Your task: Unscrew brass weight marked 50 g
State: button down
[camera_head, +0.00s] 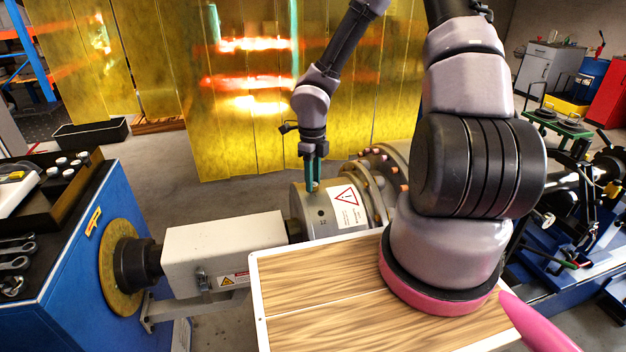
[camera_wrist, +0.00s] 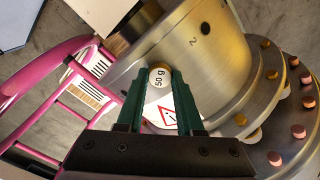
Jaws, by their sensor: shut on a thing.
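The brass weight marked 50 g (camera_wrist: 158,78) shows its round labelled end in the wrist view, between the green fingertips of my gripper (camera_wrist: 161,84). It sits at the curved surface of the metal rotor (camera_wrist: 215,75); I cannot tell how deep it is in its hole. In the head view my gripper (camera_head: 313,184) points down onto the top of the rotor (camera_head: 308,208), with the jaws shut on the weight. The weight is small there and largely hidden by the fingers. A white label with a red warning triangle (camera_head: 347,200) is on the rotor beside it.
A flange with several copper-coloured bolts (camera_head: 375,190) is right of the gripper. A white guard box (camera_head: 225,250) and blue cabinet (camera_head: 75,270) stand at left. A tray with several small weights (camera_head: 65,170) is on the cabinet. A yellow curtain hangs behind.

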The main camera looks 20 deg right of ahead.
jog(key=shift+n, duration=0.5)
jog(key=shift+r, duration=0.25)
jog(key=shift+r, duration=0.7)
jog(key=shift+r, duration=0.1)
jog(key=shift+r, duration=1.7)
jog(key=shift+w+r, duration=0.2)
jog(key=shift+r, duration=0.6)
